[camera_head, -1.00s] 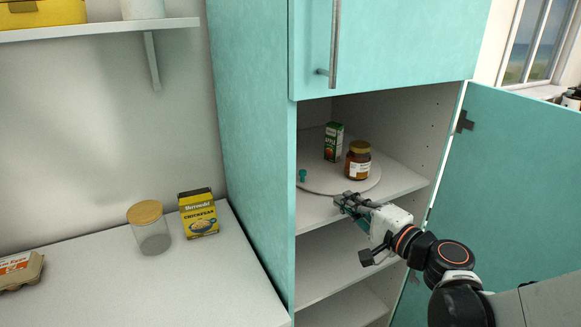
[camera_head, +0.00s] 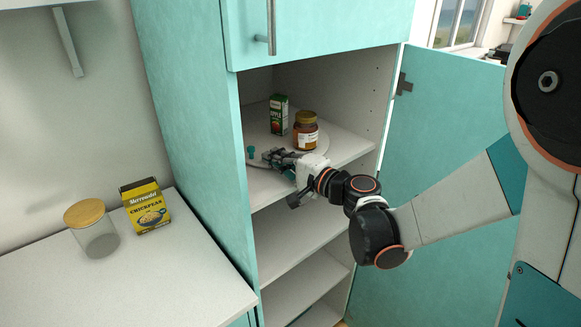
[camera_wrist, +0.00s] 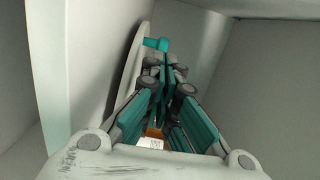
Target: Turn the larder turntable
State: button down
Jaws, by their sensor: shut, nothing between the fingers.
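The turntable (camera_head: 262,135) is a pale round disc on the upper open shelf of the teal larder. A small teal peg (camera_head: 251,152) stands up near its front-left edge. A green juice carton (camera_head: 278,115) and a jar with a yellow lid (camera_head: 306,132) stand on the disc. My gripper (camera_head: 268,156) is shut and empty at the disc's front edge, just right of the peg. In the wrist view the peg (camera_wrist: 157,44) shows just beyond my fingertips (camera_wrist: 168,68), beside the disc (camera_wrist: 130,65). I cannot tell whether they touch.
The larder door (camera_head: 455,165) stands open on the right. The larder's left wall (camera_head: 190,110) borders the shelf opening. Lower shelves (camera_head: 295,240) look empty. A worktop (camera_head: 130,285) at left holds a glass jar (camera_head: 96,232) and a yellow chickpea box (camera_head: 146,206).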

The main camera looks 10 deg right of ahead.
aim_at(253, 151)
jog(key=shift+x, duration=1.8)
jog(key=shift+b, duration=0.3)
jog(key=w+a, duration=0.1)
jog(key=a, duration=0.1)
jog(key=w+a, duration=0.1)
jog(key=a, duration=0.1)
jog(key=shift+w+a+f+b, duration=0.1)
jog(key=shift+w+a+b, duration=0.15)
jog(key=shift+b, duration=0.1)
jog(key=shift+d, duration=0.15)
jog(key=shift+s, duration=0.1)
